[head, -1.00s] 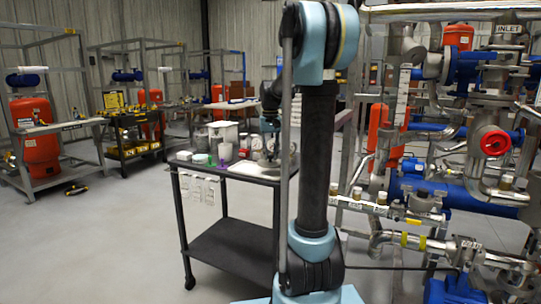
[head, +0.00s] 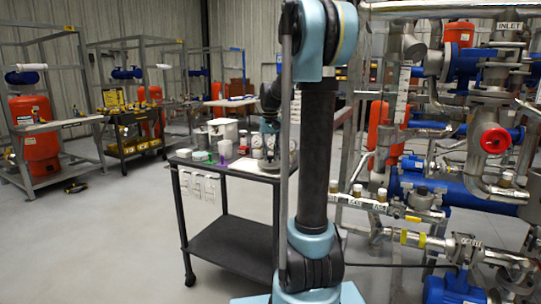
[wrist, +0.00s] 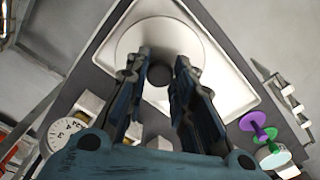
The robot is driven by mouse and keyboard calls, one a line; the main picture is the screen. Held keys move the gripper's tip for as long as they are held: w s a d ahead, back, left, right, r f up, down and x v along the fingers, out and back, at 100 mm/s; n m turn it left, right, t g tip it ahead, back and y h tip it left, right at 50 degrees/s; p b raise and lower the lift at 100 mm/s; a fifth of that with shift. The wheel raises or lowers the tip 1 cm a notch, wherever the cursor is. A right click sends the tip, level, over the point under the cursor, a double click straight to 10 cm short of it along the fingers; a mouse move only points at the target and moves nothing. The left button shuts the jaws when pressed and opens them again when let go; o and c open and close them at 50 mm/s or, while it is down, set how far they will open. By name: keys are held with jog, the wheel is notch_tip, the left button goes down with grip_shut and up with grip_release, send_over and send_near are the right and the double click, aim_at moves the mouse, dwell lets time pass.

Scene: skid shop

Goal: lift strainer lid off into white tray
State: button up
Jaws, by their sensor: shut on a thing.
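In the wrist view, my gripper (wrist: 161,60) is shut on the small dark round knob at the middle of a pale round lid (wrist: 130,42). The lid hangs over or rests in the white tray (wrist: 240,92); I cannot tell whether it touches the tray floor. The tray's rim shows around the lid. In the head view, my gripper (head: 268,127) is over the cart top, partly hidden by my arm. I cannot make out the strainer body apart from the other pipework.
A dark cart (head: 232,242) carries the tray. Beside the tray are dial gauges (wrist: 62,132), a purple spool-shaped piece (wrist: 257,125) and a green one (wrist: 272,148). A white box (head: 222,130) stands at the cart's back. The pipe skid (head: 430,190) fills the right side.

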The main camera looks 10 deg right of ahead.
jog(key=shift+f, duration=0.9)
dwell(0.6)
jog(key=o, duration=0.9)
jog(key=shift+c, duration=0.2)
jog(key=o, duration=0.3)
jog(key=shift+o, duration=0.2)
jog(key=shift+w+r, duration=0.1)
jog(key=shift+r, duration=3.7)
